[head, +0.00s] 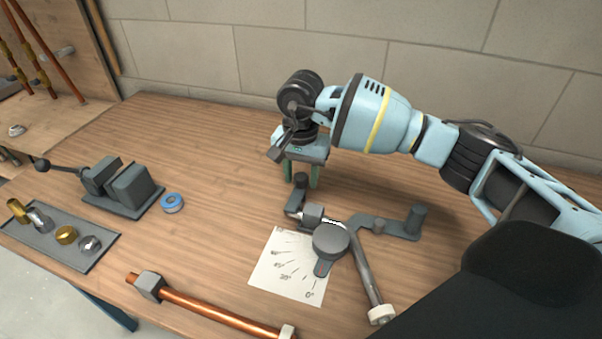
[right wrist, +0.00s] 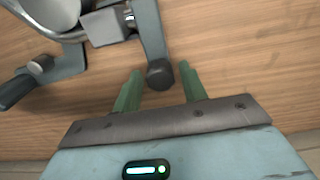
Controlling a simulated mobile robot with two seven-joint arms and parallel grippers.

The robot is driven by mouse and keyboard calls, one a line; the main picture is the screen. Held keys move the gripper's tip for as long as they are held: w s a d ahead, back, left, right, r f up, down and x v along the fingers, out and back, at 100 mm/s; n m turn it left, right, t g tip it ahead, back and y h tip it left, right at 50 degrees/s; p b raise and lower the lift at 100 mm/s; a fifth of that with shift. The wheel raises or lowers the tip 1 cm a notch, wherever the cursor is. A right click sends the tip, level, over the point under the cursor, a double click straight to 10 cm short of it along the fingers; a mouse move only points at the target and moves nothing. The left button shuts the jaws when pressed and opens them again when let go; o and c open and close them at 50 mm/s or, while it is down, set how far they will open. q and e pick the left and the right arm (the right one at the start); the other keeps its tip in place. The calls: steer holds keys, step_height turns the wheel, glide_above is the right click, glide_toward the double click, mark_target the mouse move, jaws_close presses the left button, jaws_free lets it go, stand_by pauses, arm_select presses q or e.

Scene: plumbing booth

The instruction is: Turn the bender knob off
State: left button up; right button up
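The grey bender (head: 331,240) stands on the wooden bench with a round disc and arms. A short dark round knob (head: 300,181) caps the end of one arm; it also shows in the right wrist view (right wrist: 160,74). A second upright dark peg (head: 416,217) stands on the bender's right arm. My right gripper (head: 301,176) points down with its green fingers apart. In the right wrist view its fingertips (right wrist: 160,71) lie on either side of the dark knob, with gaps; I cannot tell their exact height against it. My left gripper is not in view.
A silver pipe (head: 364,270) runs through the bender over a paper angle chart (head: 275,268). A copper pipe (head: 210,308) lies in front. A vise (head: 130,188), blue tape roll (head: 172,203) and fittings tray (head: 60,250) are left. The bench behind them is clear.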

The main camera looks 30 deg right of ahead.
jaws_close()
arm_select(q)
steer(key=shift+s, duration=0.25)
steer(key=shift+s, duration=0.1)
